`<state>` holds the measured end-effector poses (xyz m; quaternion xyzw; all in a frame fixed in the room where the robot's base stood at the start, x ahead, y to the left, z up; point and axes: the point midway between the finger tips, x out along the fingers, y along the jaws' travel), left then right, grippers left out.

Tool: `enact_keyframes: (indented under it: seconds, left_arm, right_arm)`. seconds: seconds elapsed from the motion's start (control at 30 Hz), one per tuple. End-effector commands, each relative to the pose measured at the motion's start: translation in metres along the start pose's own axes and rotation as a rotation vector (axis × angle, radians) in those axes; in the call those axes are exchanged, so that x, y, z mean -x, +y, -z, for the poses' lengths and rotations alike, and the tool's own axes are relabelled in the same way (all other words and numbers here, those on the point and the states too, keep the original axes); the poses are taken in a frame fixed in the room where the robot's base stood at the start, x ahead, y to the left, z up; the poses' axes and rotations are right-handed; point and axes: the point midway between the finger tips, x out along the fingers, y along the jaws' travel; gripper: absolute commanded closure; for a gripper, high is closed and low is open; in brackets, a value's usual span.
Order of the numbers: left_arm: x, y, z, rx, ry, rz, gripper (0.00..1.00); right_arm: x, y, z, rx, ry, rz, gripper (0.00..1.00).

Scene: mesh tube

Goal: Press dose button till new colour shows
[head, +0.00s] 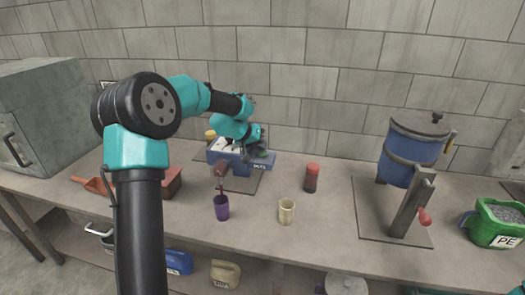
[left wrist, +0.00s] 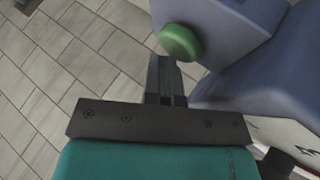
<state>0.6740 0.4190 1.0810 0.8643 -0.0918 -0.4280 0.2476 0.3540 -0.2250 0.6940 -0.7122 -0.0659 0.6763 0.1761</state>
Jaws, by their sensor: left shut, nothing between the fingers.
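The dosing machine is a blue box (head: 225,158) with a pale label, on a dark mat in the middle of the bench. A reddish-brown spout (head: 221,169) juts from its front, with a thin dark red streak below it. A purple cup (head: 221,208) stands under the spout. My left gripper (head: 262,150) is at the machine's right side. In the left wrist view its shut, empty fingers (left wrist: 165,62) are just beside a round green button (left wrist: 180,42) on blue-grey housing (left wrist: 225,30). I cannot tell whether they touch.
A cream cup (head: 287,211) and a red jar (head: 311,178) stand right of the machine. A blue drum (head: 412,155) with a lever and a green PE bin (head: 495,225) are further right. A grey cabinet (head: 45,115) is at left. The bench between jar and drum is clear.

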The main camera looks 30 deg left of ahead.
Motion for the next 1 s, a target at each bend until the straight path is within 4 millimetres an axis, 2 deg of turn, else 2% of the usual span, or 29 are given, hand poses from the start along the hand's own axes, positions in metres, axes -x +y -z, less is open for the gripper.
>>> enact_keyframes:
  seconds: [0.5, 1.0]
  left_arm:
    - [-0.0088, -0.006, -0.0088, 0.008, -0.015, 0.001, 1.0]
    - [-0.0087, -0.0078, -0.0092, 0.01, -0.015, 0.003, 1.0]
  right_arm:
    - [0.0, 0.0, 0.0, 0.0, 0.0, 0.0, 0.57]
    - [0.0, 0.0, 0.0, 0.0, 0.0, 0.0, 0.57]
